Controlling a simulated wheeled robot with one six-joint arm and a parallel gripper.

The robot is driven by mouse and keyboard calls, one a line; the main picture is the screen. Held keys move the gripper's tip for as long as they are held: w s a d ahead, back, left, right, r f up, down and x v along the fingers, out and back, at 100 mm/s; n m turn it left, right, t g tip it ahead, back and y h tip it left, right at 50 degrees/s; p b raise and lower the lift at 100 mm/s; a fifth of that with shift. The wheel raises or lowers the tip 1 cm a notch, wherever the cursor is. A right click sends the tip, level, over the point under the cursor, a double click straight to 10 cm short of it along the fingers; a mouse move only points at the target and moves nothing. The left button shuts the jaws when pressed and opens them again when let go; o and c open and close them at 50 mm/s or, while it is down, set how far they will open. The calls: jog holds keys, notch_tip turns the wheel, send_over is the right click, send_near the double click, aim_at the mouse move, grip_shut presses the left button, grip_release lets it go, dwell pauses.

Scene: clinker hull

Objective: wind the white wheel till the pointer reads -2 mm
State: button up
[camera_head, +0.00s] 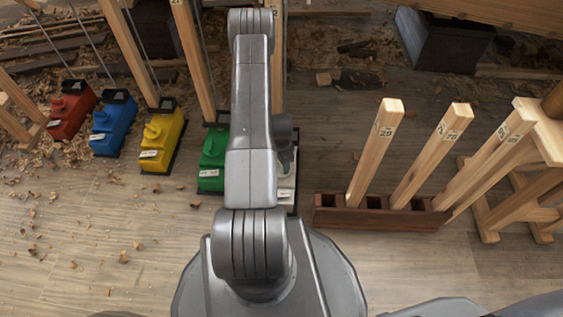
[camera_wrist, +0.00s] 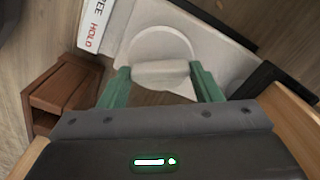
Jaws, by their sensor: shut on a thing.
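The white wheel (camera_wrist: 160,40) shows in the wrist view as a round disc with a raised grip bar, on a white body (camera_wrist: 221,50). My gripper (camera_wrist: 160,72) has its green fingers on either side of the bar and is shut on it. In the head view my arm hides the wheel and most of the gripper; only part of the white unit (camera_head: 287,190) shows beside the arm. A label (camera_wrist: 92,24) with "HOLD" in red and a partly cut-off word sits on the white unit. I see no pointer or scale reading in either view.
Green (camera_head: 212,160), yellow (camera_head: 162,140), blue (camera_head: 114,125) and red (camera_head: 70,110) units stand in a row to the left. A brown rack (camera_head: 375,217) with upright wooden sticks stands close on the right. A wooden trestle (camera_head: 530,180) is further right. Shavings litter the floor.

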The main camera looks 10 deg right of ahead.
jog(key=o, duration=1)
notch_tip(320, 180, up, 14)
jog(key=p, duration=0.4)
jog(key=shift+f, duration=0.1)
notch_tip(320, 180, down, 14)
jog(key=b, duration=0.4)
